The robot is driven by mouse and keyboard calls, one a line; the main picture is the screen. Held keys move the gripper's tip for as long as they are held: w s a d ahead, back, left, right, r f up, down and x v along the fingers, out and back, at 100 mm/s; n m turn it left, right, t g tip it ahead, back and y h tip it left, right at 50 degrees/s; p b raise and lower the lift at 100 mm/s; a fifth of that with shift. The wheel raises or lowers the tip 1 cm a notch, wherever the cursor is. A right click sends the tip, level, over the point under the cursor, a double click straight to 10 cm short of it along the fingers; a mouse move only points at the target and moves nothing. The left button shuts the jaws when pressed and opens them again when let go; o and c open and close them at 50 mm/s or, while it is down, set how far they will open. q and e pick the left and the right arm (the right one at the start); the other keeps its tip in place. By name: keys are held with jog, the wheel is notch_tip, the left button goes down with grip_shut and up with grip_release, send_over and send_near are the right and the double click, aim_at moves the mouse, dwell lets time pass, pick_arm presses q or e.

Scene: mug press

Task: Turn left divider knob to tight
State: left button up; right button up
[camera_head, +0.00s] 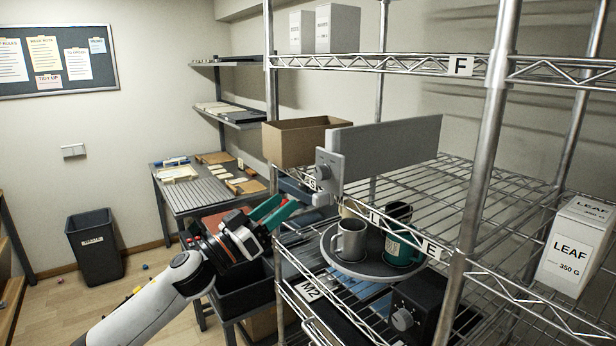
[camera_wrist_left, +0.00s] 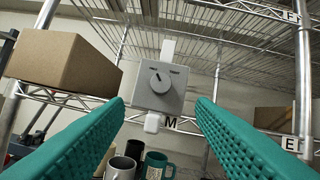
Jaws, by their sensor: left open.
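The left divider knob (camera_head: 325,171) is a grey dial on the front plate of a grey divider panel (camera_head: 392,148) on the wire shelf. In the left wrist view the knob (camera_wrist_left: 160,82) faces me on its square grey plate, with a dark pointer line tilted up and to the left. A short dark mark lies up and to the right of it. My left gripper (camera_head: 273,212) is open, with green padded fingers, in front of and below the knob. In the left wrist view its fingers (camera_wrist_left: 157,140) stand either side of the plate, apart from it. My right gripper is out of view.
A cardboard box (camera_head: 292,143) stands left of the divider. Below, a round grey tray (camera_head: 368,267) holds a grey mug (camera_head: 349,240) and a green mug (camera_head: 402,248). Another knob (camera_head: 403,319) sits on a dark box lower down. A shelf post (camera_head: 480,170) stands at right.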

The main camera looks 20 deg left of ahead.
aim_at(318, 177)
pick_arm(q)
jog(key=p+x, duration=0.3)
jog(key=x, duration=0.6)
jog(key=shift+w+d+r, duration=0.1)
jog(key=shift+w+d, duration=0.1)
jog(key=shift+c, duration=0.3)
jog(key=c, duration=0.9)
